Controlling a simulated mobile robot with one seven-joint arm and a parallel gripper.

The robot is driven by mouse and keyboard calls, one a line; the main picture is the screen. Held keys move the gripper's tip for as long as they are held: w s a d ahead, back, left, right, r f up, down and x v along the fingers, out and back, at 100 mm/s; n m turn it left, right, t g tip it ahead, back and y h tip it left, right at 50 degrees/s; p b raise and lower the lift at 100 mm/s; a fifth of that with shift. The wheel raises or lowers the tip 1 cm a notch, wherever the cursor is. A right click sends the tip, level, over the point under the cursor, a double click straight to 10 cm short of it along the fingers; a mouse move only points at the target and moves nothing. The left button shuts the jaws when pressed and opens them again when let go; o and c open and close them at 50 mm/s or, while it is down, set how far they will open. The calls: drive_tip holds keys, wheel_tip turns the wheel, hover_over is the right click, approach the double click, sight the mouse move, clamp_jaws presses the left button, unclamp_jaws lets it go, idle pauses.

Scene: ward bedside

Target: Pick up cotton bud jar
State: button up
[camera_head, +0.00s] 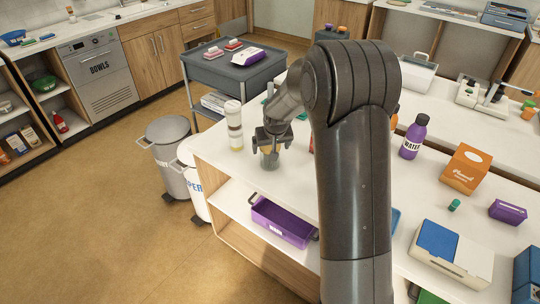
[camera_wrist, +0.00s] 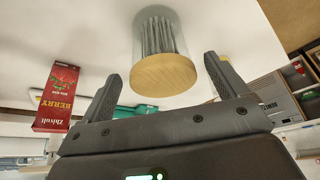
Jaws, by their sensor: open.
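The cotton bud jar (camera_wrist: 157,45) is a clear jar with a light wooden lid and grey sticks inside. In the head view the jar (camera_head: 269,160) stands on the white counter near its left end, just below my gripper (camera_head: 271,138). My gripper is open. In the wrist view its two fingers (camera_wrist: 161,72) point toward the jar from the lid side. The lid appears centred between the fingertips, with room on both sides. The fingers do not visibly touch the jar. In the head view my fingers partly hide the jar's top.
A white bottle (camera_head: 234,126) stands close left of the jar. A red berry box (camera_wrist: 58,95) shows at left in the wrist view. My arm hides part of the counter. A purple water bottle (camera_head: 414,137) and orange box (camera_head: 467,169) stand farther right. A purple bin (camera_head: 281,221) is on the shelf below.

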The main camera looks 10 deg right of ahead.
drive_tip(key=x, duration=0.4)
drive_tip(key=shift+w+a+f, duration=0.1)
drive_tip(key=shift+a+f, duration=0.05)
drive_tip(key=c, duration=1.1)
